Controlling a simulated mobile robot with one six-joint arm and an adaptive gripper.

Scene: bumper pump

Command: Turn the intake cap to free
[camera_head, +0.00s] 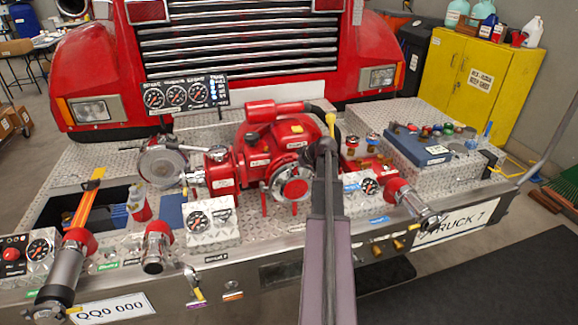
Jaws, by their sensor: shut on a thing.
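A large round chrome cap (163,161) sits at the left of the red pump (280,140) and looks like the intake cap; no marking on it is readable. A smaller round fitting with a red centre (292,186) is on the pump's front. My gripper (326,146) is at the pump's right side, well apart from the chrome cap. It seems shut on a yellow-tipped lever (331,121), whose tip shows just above it. My arm and the gripper's body hide the fingers' contact and the lever's lower part.
The diamond-plate bumper deck carries gauges, capped outlets and a blue box (418,145) at right. A nozzle (67,270) and an orange-handled tool (88,200) are at left. A red-capped outlet (413,203) stands right of my arm. A yellow cabinet (470,80) is behind.

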